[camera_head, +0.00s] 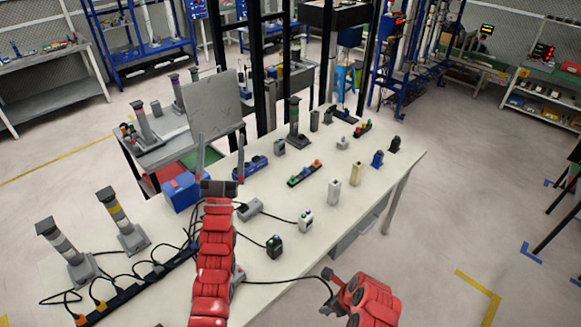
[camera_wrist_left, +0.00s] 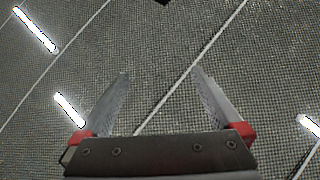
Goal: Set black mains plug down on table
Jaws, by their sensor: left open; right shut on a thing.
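My right gripper (camera_head: 330,294) is low in the head view, in front of the table's near edge. It is shut on the black mains plug (camera_head: 327,274), which looks small and dark here; its cable runs left to the table. The fingers are hard to make out. The plug appears held off the table (camera_head: 405,158), beyond its edge. My left gripper (camera_head: 220,150) stands upright above the table, open and empty. In the left wrist view its two fingers (camera_wrist_left: 160,72) are spread, with only the ceiling beyond.
On the table stand a grey box with a cable (camera_head: 250,209), small dark devices (camera_head: 274,245), a white block (camera_head: 334,192), a blue bin (camera_head: 181,193) and a long black power strip (camera_head: 135,287). The front strip of tabletop near the right gripper is mostly clear.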

